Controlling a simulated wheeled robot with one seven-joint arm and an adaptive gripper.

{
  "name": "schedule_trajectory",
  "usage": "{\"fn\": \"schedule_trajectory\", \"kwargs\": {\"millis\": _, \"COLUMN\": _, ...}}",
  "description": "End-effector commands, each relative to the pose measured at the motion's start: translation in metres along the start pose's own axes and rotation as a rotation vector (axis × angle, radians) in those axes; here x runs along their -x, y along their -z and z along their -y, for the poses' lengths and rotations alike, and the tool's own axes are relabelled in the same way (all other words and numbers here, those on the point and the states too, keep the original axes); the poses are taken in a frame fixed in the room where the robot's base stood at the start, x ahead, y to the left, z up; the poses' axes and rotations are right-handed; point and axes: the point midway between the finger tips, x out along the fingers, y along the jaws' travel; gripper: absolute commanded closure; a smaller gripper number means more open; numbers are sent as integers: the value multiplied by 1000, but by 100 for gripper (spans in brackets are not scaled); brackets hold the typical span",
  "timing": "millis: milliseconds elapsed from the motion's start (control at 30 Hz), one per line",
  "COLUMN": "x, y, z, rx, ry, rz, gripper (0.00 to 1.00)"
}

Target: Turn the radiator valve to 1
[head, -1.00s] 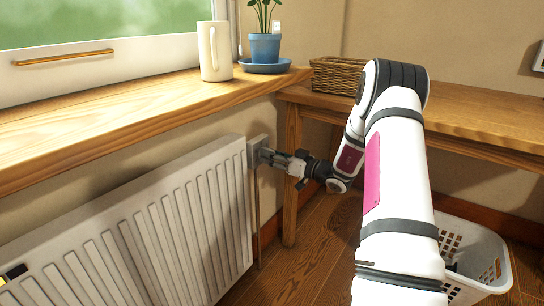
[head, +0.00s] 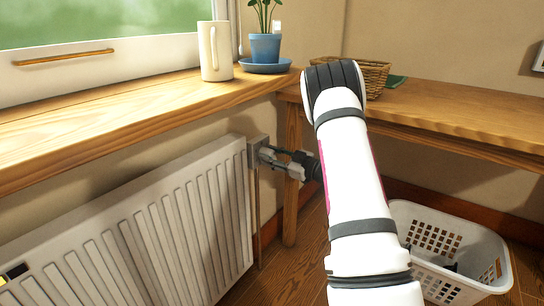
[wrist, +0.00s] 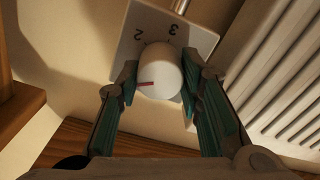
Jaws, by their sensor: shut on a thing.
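The radiator valve is a white round knob (wrist: 160,72) with a red mark, in front of a pale square plate (wrist: 128,22). The figures 2 and 3 show on the plate above the knob in the wrist view; no figure 1 is visible. The red mark points left, below the 2. My gripper (wrist: 157,78) is shut on the knob, one finger on each side. In the head view my gripper (head: 272,160) reaches the plate (head: 254,148) at the radiator's right end, and the fingers mostly hide the knob.
The white radiator (head: 150,225) stands under a wooden sill (head: 120,115) carrying a cream mug (head: 214,52) and a blue plant pot (head: 264,48). A wooden desk (head: 450,110) with a wicker basket (head: 372,76) is at right. A white laundry basket (head: 455,225) stands on the floor.

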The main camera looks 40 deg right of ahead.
Motion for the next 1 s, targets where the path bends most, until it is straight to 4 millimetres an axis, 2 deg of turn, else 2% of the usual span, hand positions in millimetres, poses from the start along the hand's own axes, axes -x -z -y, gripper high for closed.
{"fn": "schedule_trajectory", "kwargs": {"millis": 400, "x": 0, "y": -2, "z": 0, "rx": 2, "ry": 0, "rz": 4, "gripper": 94}}
{"fn": "schedule_trajectory", "kwargs": {"millis": 433, "x": 0, "y": -2, "z": 0, "rx": 2, "ry": 0, "rz": 4, "gripper": 60}}
{"fn": "schedule_trajectory", "kwargs": {"millis": 500, "x": 0, "y": -2, "z": 0, "rx": 2, "ry": 0, "rz": 3, "gripper": 46}}
{"fn": "schedule_trajectory", "kwargs": {"millis": 833, "x": 2, "y": -1, "z": 0, "rx": 3, "ry": -1, "rz": 2, "gripper": 46}}
{"fn": "schedule_trajectory", "kwargs": {"millis": 1000, "x": 19, "y": -1, "z": 0, "rx": 3, "ry": -1, "rz": 4, "gripper": 46}}
